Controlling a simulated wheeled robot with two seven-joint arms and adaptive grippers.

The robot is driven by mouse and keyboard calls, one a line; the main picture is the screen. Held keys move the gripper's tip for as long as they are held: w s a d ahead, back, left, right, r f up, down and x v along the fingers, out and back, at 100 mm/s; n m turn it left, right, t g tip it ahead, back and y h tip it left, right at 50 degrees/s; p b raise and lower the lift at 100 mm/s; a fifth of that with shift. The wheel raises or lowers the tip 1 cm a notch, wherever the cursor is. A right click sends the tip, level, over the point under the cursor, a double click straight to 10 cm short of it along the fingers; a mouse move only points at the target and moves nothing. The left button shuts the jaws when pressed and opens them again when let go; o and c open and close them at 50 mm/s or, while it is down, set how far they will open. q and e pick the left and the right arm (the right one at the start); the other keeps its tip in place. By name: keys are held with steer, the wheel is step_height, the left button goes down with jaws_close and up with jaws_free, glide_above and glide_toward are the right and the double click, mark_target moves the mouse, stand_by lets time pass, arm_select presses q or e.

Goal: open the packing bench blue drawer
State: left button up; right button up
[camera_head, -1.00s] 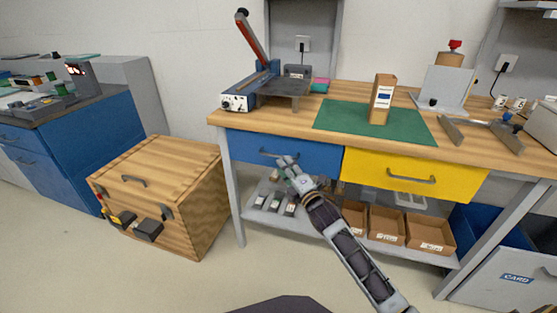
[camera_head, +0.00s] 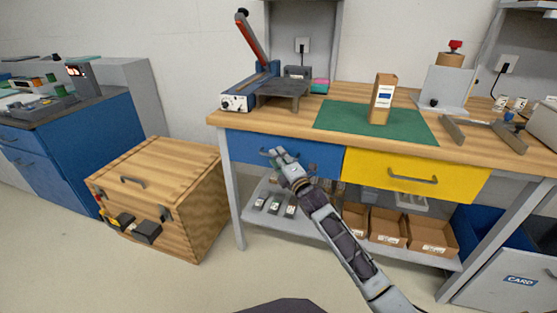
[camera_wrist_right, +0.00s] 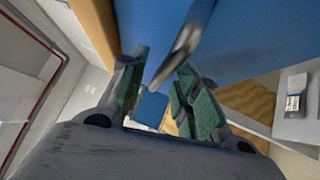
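The blue drawer (camera_head: 313,157) sits under the left part of the packing bench top, its front flush in the frame. Its grey bar handle (camera_head: 264,152) is partly hidden behind my right gripper (camera_head: 279,155). In the right wrist view the handle (camera_wrist_right: 182,48) runs between the two green-padded fingers of the right gripper (camera_wrist_right: 160,85), against the blue drawer front (camera_wrist_right: 245,38). The fingers are apart, with visible room beside the bar; I cannot tell whether either one touches it. My left gripper is not in view.
A yellow drawer (camera_head: 415,176) is right of the blue one. The lower shelf (camera_head: 285,223) carries cardboard boxes (camera_head: 388,226) and small items. A wooden chest (camera_head: 160,190) stands on the floor to the left. The floor before the bench is free.

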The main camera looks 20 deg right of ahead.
jaws_close()
stand_by(0.6)
